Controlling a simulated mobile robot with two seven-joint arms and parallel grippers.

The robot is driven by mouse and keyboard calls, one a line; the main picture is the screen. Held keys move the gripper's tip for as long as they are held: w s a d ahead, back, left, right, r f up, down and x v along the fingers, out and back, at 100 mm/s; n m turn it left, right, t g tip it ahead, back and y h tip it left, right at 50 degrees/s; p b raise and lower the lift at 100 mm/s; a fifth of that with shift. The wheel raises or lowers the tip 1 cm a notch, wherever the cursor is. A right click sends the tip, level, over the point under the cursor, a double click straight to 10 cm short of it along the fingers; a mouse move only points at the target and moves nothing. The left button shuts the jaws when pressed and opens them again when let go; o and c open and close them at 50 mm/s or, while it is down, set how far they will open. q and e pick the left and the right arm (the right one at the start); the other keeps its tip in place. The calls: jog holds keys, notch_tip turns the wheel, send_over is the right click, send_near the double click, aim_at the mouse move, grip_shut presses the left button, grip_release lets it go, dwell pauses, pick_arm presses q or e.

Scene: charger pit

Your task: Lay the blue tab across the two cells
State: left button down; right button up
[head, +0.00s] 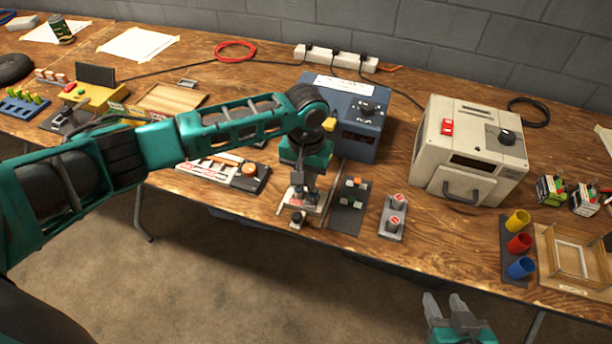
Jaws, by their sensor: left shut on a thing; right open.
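A grey block (387,232) on the table's front part holds two upright cells with red-and-white tops, a rear cell (399,199) and a front cell (393,222). I cannot make out a blue tab in this view. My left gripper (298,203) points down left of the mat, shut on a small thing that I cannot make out. My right gripper (446,302) is open and empty in front of the table edge.
A blue box (345,112) with a dial stands behind my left gripper. A cream machine (470,150) with a handle stands right of the cells. Red, yellow and blue cups (519,243) stand farther right. Bare wood lies between the cells and the cups.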

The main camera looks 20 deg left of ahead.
pick_arm(q)
jog(key=shift+f, duration=0.35)
dwell(0.3)
jog(key=c, duration=1)
grip_release()
jog(key=shift+c, duration=0.2)
jog(key=shift+r, duration=0.1)
jog(key=shift+r, duration=3.45)
